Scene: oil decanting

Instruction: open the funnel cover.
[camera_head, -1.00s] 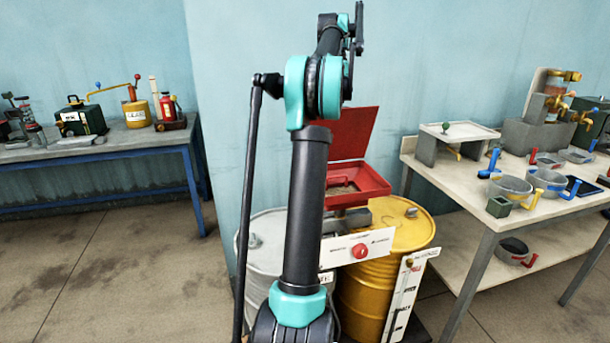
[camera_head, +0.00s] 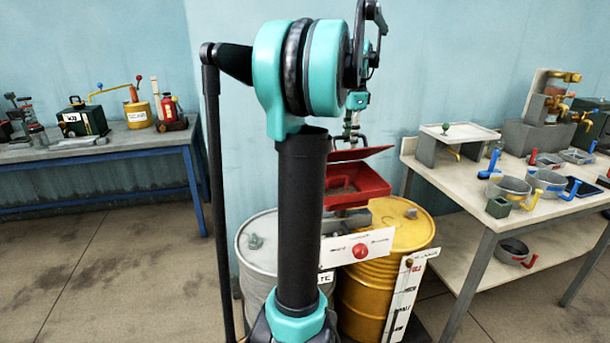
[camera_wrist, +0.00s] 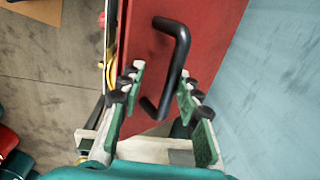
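The red funnel box (camera_head: 372,191) sits above the drums in the head view. Its red cover (camera_head: 365,154) is partly raised, tilted at a shallow angle over the box, so part of the inside shows below it. In the wrist view the cover (camera_wrist: 150,70) fills the middle, with a black bar handle (camera_wrist: 180,65) on its face. My gripper (camera_wrist: 160,92) is open, its two fingers apart on either side of the handle's near part. In the head view my gripper (camera_head: 350,133) is small, just above the cover.
A yellow drum (camera_head: 385,270) and a grey drum (camera_head: 258,262) stand below the funnel, with a white panel (camera_head: 340,247) bearing a red knob in front. A table (camera_head: 425,165) with pans is at right, a blue-framed bench (camera_head: 110,150) at left. The wall is close behind.

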